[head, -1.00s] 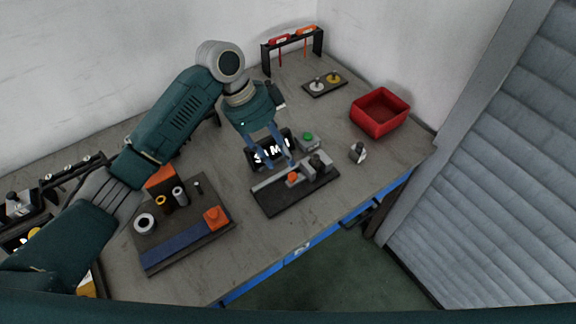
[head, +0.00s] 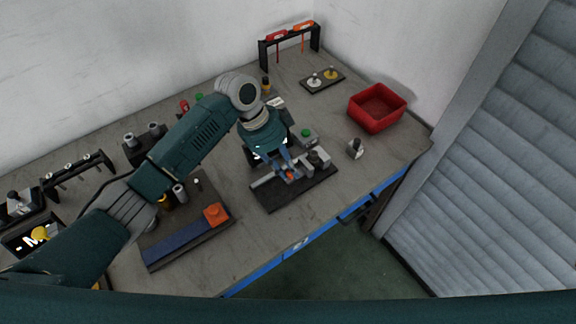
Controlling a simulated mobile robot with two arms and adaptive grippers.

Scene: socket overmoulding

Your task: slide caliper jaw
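A caliper-like fixture with a dark base (head: 312,194) and a grey rail (head: 264,181) stands at the middle front of the bench. A small orange-red piece (head: 290,175), seemingly on the sliding jaw, sits partway along the rail. My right gripper is not in view.
A small box with a green button (head: 306,134) stands just behind the fixture. A red bin (head: 377,108) and a small grey-and-dark part (head: 355,148) are to the right. A dark tray with an orange block (head: 215,214) lies left. The bench front edge is close.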

